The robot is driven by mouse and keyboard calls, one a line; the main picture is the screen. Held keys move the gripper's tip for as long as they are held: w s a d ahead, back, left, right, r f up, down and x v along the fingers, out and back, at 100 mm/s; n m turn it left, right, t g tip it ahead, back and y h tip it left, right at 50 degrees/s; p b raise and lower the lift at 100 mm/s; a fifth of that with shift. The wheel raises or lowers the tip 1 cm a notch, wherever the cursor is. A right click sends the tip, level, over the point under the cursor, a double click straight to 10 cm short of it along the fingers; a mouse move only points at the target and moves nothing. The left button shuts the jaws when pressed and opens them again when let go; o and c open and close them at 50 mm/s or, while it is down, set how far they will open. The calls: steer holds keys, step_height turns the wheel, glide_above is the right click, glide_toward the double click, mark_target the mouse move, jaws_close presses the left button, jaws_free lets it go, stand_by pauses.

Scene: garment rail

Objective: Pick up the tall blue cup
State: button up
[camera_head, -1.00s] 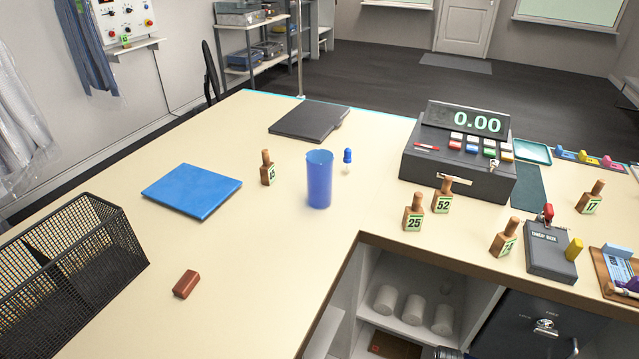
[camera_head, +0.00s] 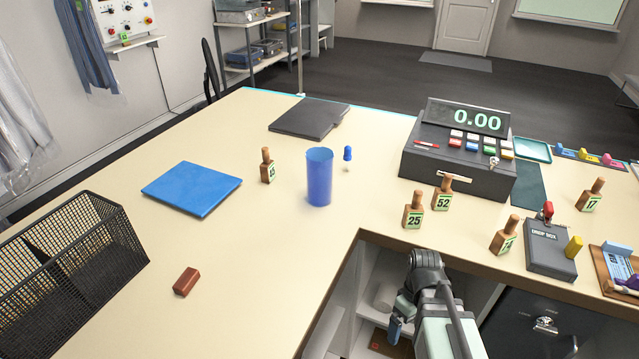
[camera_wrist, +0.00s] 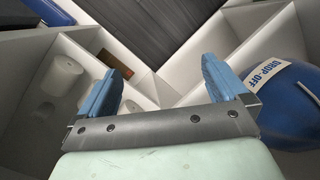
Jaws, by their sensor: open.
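The tall blue cup (camera_head: 319,178) stands upright on the counter, near the inner corner of its front edge, in the head view. My gripper (camera_head: 394,330) is in the lower middle of the head view, in front of the open shelves and to the right of and nearer than the cup. In the wrist view its two blue fingers (camera_wrist: 160,88) are apart with nothing between them. I cannot make out the cup in the wrist view.
A small blue peg-like item (camera_head: 347,155) and a numbered wooden tag (camera_head: 267,166) stand close to the cup. Tags 25 (camera_head: 413,210) and 52 (camera_head: 442,194) stand right, before the cash register (camera_head: 459,150). A blue folder (camera_head: 191,188) lies left.

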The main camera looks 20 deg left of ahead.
steer(key=w+a+r+n+t, duration=0.1)
steer(key=a+r+n, duration=0.1)
steer(key=a+r, duration=0.35)
steer(key=a+r+n+y, duration=0.1)
steer(key=a+r, duration=0.1)
steer(key=r, duration=0.6)
steer(key=w+a+r+n+t, duration=0.1)
steer(key=a+r+n, duration=0.15)
steer(key=r, duration=0.35)
steer(key=m+t+y, duration=0.4)
steer(key=m+t, duration=0.1)
steer(key=m, duration=0.3)
glide_toward(319, 155)
steer(key=shift+w+a+f, duration=0.1)
steer(key=shift+a+f, duration=0.3)
steer(key=shift+f, duration=0.75)
steer(key=shift+w+a+f, duration=0.1)
steer(key=shift+a+f, duration=0.25)
steer(key=shift+f, duration=0.8)
steer(key=shift+w+a+f, duration=0.1)
steer(key=shift+a+f, duration=0.3)
steer(key=shift+f, duration=0.75)
steer(key=shift+c, duration=0.5)
steer(key=c, duration=1.1)
steer(key=shift+c, duration=0.2)
steer(key=shift+r, duration=0.15)
